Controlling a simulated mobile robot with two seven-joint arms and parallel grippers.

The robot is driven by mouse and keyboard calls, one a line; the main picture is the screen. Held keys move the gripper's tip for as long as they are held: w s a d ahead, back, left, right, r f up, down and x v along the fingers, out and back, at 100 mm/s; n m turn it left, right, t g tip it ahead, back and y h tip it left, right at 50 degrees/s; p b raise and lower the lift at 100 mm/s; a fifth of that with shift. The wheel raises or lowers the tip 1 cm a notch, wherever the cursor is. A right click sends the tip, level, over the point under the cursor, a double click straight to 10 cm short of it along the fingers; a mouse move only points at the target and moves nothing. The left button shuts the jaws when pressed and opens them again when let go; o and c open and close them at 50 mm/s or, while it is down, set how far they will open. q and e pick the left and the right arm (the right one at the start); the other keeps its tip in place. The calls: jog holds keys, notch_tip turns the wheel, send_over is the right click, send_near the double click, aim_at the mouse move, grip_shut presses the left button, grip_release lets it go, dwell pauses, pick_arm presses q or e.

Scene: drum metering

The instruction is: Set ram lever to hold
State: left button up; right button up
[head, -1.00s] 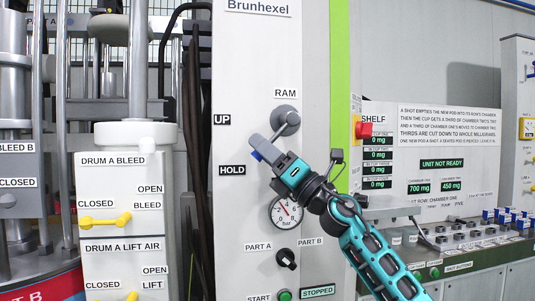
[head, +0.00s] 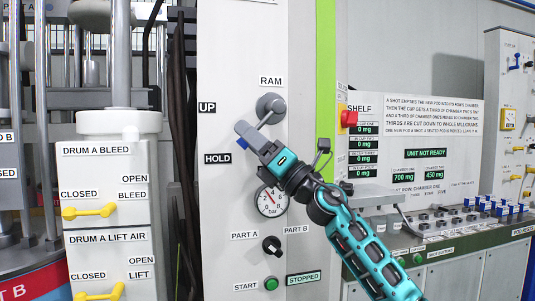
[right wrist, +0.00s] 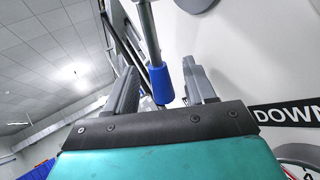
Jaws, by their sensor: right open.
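The ram lever has a grey round hub (head: 271,103) under the RAM label. Its metal rod (right wrist: 149,30) ends in a blue grip (right wrist: 161,85), of which a bit shows in the head view (head: 242,143). The lever slants down and left, its end below the UP label (head: 207,107) and slightly above the HOLD label (head: 217,158). My right gripper (head: 243,134) is open at the lever's end. In the right wrist view the blue grip stands between its fingers, with gaps visible. The DOWN label (right wrist: 287,113) shows there. My left gripper is not in view.
A pressure gauge (head: 271,201), a Part A/Part B knob (head: 272,244) and a green start button (head: 271,283) sit below on the panel. A red knob (head: 349,118) is at right. Yellow valve handles (head: 90,211) are on the white drum boxes at left.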

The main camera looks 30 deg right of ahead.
pick_arm(q)
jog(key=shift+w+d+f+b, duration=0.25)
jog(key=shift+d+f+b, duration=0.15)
jog(key=shift+b, duration=0.55)
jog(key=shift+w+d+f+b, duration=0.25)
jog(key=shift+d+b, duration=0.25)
jog(key=shift+b, duration=0.4)
pick_arm(e)
jog(key=v, duration=1.2)
jog(key=shift+s, duration=0.15)
jog(key=shift+d+f, duration=0.1)
